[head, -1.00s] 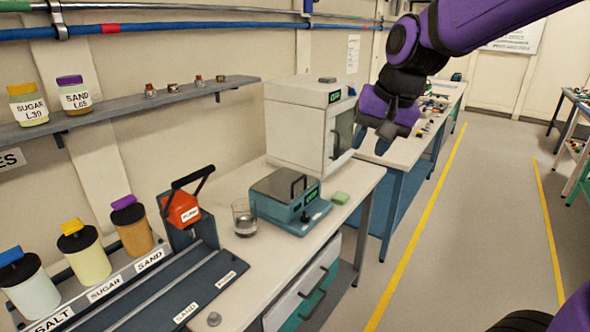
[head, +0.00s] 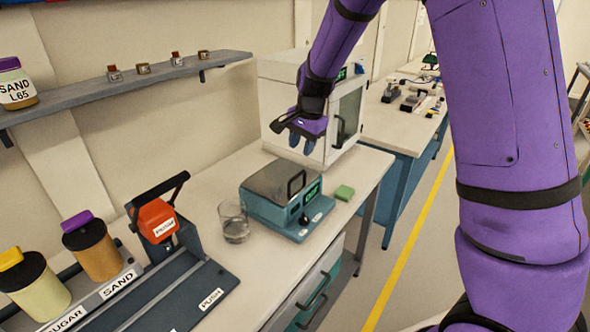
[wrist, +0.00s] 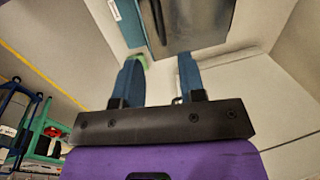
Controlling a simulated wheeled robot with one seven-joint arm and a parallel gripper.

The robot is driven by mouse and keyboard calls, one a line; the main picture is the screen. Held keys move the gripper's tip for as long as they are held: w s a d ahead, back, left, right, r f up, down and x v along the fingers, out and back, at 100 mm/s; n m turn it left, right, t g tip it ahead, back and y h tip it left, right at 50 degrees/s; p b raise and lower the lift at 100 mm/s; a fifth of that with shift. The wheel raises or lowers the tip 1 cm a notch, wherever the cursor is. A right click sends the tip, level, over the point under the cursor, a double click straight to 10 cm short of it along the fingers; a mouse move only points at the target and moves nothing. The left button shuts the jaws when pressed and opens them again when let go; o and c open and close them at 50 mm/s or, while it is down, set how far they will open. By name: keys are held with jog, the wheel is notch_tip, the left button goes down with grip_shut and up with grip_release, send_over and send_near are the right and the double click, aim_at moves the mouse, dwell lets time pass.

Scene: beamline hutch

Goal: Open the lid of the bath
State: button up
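The bath (head: 288,200) is a teal box on the bench with a flat grey lid (head: 270,180) that lies shut. A dark upright loop handle (head: 297,184) stands on the lid towards its right edge. My gripper (head: 302,143) hangs above and slightly behind the bath, apart from the lid. In the wrist view my gripper (wrist: 160,72) shows two blue fingers spread apart with nothing between them. The grey lid (wrist: 200,25) is beyond the fingertips at the top of that view, with its dark handle (wrist: 156,20) partly cut off.
A white cabinet (head: 290,90) with a glass door stands behind the bath. A glass beaker (head: 234,222) is close on its left and a green sponge (head: 344,193) on its right. An orange push block (head: 157,220) with a black handle stands further left.

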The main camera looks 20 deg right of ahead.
aim_at(295, 177)
jog(key=f, duration=0.3)
jog(key=w+f, duration=0.1)
jog(key=f, duration=0.2)
jog(key=a+f, duration=0.1)
jog(key=f, duration=0.3)
jog(key=shift+w+a, duration=0.1)
jog(key=shift+w, duration=0.15)
jog(key=shift+c, duration=0.2)
grip_shut()
